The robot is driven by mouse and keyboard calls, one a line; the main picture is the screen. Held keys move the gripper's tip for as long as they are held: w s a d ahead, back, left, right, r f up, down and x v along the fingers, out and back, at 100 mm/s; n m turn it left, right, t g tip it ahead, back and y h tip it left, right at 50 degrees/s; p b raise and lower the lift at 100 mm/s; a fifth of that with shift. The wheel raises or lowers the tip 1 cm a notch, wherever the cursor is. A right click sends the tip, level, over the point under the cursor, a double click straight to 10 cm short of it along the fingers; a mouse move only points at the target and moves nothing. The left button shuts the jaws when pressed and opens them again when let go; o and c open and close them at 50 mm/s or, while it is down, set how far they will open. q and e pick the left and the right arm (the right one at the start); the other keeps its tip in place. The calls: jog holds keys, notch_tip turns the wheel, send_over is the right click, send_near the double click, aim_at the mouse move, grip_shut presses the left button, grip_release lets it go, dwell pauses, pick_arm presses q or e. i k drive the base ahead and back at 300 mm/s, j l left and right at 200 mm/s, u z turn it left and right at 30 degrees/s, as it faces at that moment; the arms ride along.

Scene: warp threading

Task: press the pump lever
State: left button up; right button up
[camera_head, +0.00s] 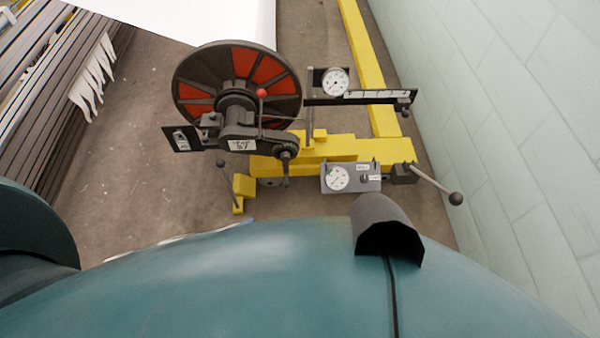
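A yellow-framed machine stands on the floor ahead. At its right end a grey lever (433,184) with a dark ball knob angles down to the right from a dark block (403,173). Beside that block is a grey box (360,184) with a round white gauge (337,178). A red-knobbed lever (261,97) stands in front of the reel, and a thin black-knobbed lever (228,182) is at the left. No readable label shows which one is the pump lever. Neither of my grippers is in view.
A dark reel (243,63) with red panels stands on the machine. A second gauge (335,82) and a scaled bar (375,97) are behind. A pale block wall (530,130) rises at right. Bare floor (130,170) lies left, beside stacked dark slats (60,100).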

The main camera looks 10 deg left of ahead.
aim_at(455, 198)
jog(key=z, duration=1.1)
